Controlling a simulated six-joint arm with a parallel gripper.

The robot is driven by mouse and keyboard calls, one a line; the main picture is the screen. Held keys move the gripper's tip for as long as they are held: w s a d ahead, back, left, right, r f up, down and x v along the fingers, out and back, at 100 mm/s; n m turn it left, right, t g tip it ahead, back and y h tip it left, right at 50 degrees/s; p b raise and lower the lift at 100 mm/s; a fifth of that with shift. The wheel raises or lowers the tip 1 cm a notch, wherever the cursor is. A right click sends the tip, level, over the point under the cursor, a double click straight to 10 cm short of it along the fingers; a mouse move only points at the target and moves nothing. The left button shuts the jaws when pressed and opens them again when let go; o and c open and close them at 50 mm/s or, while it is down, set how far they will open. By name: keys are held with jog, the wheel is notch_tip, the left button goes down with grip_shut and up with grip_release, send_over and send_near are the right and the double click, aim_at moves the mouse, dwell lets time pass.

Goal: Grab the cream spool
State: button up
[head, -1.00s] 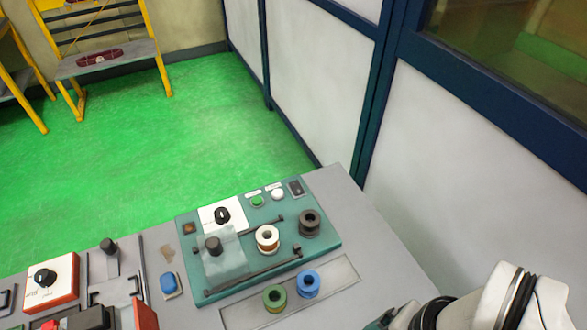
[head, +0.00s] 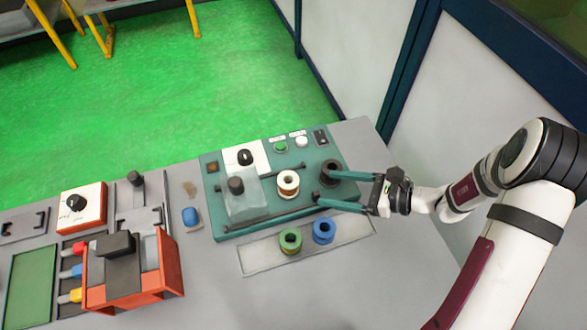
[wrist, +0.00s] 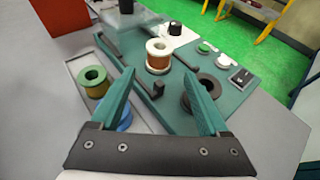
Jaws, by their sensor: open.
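The cream spool (head: 288,184) has pale flanges and a copper-brown winding. It stands upright on the teal board (head: 222,226), left of my gripper in the head view. In the wrist view the cream spool (wrist: 159,56) is ahead of my fingertips, near the middle between them, and apart from them. My gripper (head: 324,185) has teal fingers spread wide with nothing held; its fingers also show in the wrist view (wrist: 157,88). The right finger partly covers the dark spool (wrist: 207,88) in the wrist view.
A green spool (head: 290,241) and a blue spool (head: 323,231) stand on the pale strip (head: 262,262) in front of the board. The dark spool (head: 331,172) is close beside my upper finger. A clear block (head: 245,207) and dark rods flank the cream spool.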

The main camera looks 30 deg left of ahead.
aim_at(298, 184)
jog(key=x, duration=1.2)
jog(key=shift+s+a+f, duration=0.1)
jog(key=shift+a+f, duration=0.05)
jog(key=shift+a, duration=0.05)
grip_shut()
